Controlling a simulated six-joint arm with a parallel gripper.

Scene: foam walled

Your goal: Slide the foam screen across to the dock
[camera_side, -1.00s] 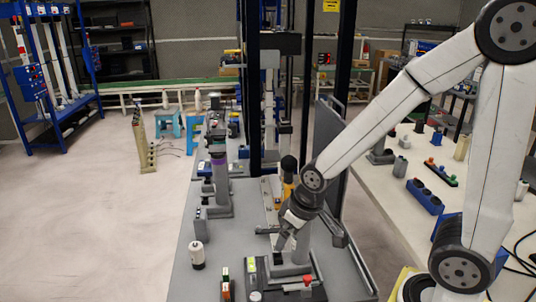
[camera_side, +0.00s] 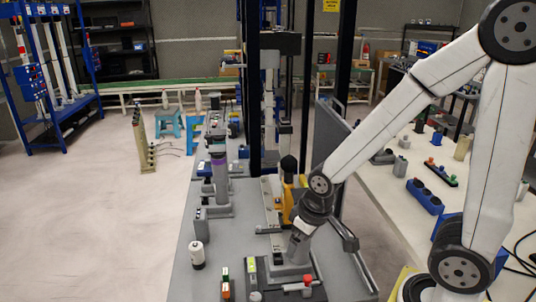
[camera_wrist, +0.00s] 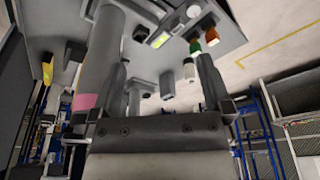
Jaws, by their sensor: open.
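A tall grey panel (camera_side: 328,140) with a tubular upper edge stands upright behind my wrist in the side view. It looks like the foam screen, but I cannot be sure. I cannot pick out the dock with certainty. My gripper (camera_side: 318,224) is low over the front of the grey bench, close to a grey upright cylinder (camera_side: 299,246). In the wrist view my gripper (camera_wrist: 162,75) has its two fingers well apart, with nothing visible held between them. A grey cylinder with a pink band (camera_wrist: 95,55) runs beside the left finger. The gripper's contact with the panel is hidden.
Black posts (camera_side: 254,90) rise behind. A pale table (camera_side: 400,210) stands at the right. Open floor lies left.

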